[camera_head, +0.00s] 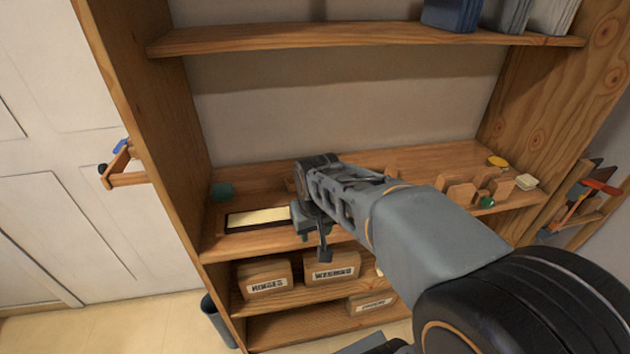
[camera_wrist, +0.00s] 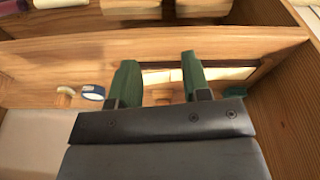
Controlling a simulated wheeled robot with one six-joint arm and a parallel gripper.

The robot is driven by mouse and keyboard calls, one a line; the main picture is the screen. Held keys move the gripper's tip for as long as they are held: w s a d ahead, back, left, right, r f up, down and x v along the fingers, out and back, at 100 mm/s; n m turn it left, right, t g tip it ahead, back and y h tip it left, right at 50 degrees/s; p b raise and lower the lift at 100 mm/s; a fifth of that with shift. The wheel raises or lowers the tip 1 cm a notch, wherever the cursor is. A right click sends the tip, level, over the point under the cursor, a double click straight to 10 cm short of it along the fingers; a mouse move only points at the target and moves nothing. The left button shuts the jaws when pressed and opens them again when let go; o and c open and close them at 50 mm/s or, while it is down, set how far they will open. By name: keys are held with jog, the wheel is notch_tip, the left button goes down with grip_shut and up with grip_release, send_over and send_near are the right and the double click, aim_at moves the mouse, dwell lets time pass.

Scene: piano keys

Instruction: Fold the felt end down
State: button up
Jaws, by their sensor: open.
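A long cream strip (camera_head: 258,218) lies in a dark frame on the middle shelf, at the left; I take it as piano keys. It also shows in the wrist view (camera_wrist: 228,73), behind and right of my fingers. A small teal-green piece (camera_head: 222,191) sits on the shelf behind the strip's left end; I cannot tell if it is the felt. A green bit shows at the right in the wrist view (camera_wrist: 236,90). My gripper (camera_wrist: 155,72) is open, its two green fingers apart with nothing held between them. The fingers partly cover the strip; contact cannot be told.
The shelf's left side panel (camera_head: 150,150) stands near the strip. An upper shelf (camera_head: 360,36) is above. Labelled boxes (camera_head: 331,267) sit below. Wooden blocks (camera_head: 460,193) and a yellow disc (camera_head: 497,162) are at the right. A blue-and-white roll (camera_wrist: 93,92) lies left of my fingers.

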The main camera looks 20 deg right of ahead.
jog(key=w+d+r+m+g+p, duration=0.1)
jog(key=w+d+r+p, duration=0.1)
jog(key=w+p, duration=0.3)
jog(key=w+d+r+g+h+p, duration=0.1)
jog(key=w+d+r+p, duration=0.15)
jog(key=w, duration=0.35)
jog(key=w+d+r+m+g+p, duration=0.1)
jog(key=w+d+r+p, duration=0.1)
jog(key=w+d+p, duration=0.3)
jog(key=f, duration=0.9)
jog(key=f+p, duration=0.1)
jog(key=f, duration=0.3)
jog(key=shift+w+a+f, duration=0.25)
jog(key=shift+w+f, duration=0.05)
jog(key=shift+c, duration=0.3)
grip_shut()
